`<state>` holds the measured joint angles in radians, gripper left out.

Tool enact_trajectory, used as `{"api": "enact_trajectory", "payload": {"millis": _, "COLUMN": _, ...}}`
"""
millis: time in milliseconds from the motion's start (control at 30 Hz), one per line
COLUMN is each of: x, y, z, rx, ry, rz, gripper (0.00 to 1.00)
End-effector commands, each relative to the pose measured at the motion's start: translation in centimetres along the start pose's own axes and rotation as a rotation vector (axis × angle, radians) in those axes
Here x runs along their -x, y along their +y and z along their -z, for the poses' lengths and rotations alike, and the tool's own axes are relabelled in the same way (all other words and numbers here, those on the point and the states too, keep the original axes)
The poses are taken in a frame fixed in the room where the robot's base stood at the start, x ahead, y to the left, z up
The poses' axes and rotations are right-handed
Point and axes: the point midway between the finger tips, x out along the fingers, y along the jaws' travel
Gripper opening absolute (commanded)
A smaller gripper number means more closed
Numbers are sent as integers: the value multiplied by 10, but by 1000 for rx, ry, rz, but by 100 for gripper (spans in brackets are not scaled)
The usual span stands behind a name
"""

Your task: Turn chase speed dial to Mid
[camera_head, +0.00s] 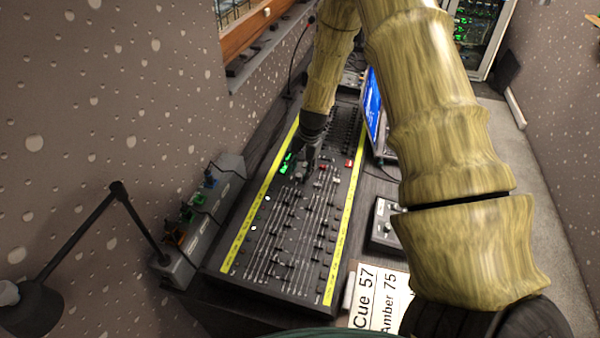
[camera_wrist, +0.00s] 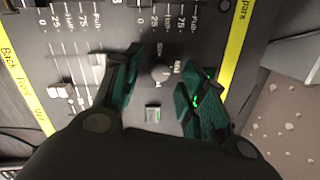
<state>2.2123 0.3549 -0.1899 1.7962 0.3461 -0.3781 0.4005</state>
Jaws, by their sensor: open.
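The chase speed dial is a round grey knob (camera_wrist: 160,73) on the dark console, with small lettering around it that includes "Mid". In the wrist view it sits between the two fingers of my gripper (camera_wrist: 160,80), which are spread apart on either side of it. A gap shows between the knob and each finger. Which way the knob points is hard to tell. In the head view my gripper (camera_head: 307,165) is over the middle of the lighting console (camera_head: 235,262), and it hides the dial there.
A small square button (camera_wrist: 153,114) sits beside the knob. Fader caps (camera_wrist: 98,60) stand close to the left finger. A laptop (camera_head: 374,105) stands right of the console, and a card reading "Cue 57" (camera_head: 378,295) lies at the front. A black lamp (camera_head: 90,235) stands at left.

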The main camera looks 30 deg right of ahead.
Motion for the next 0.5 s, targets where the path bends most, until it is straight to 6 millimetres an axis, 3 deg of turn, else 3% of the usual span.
{"api": "enact_trajectory", "payload": {"millis": 500, "x": 81, "y": 0, "z": 1, "rx": -1, "ry": 2, "rz": 1, "gripper": 42}}
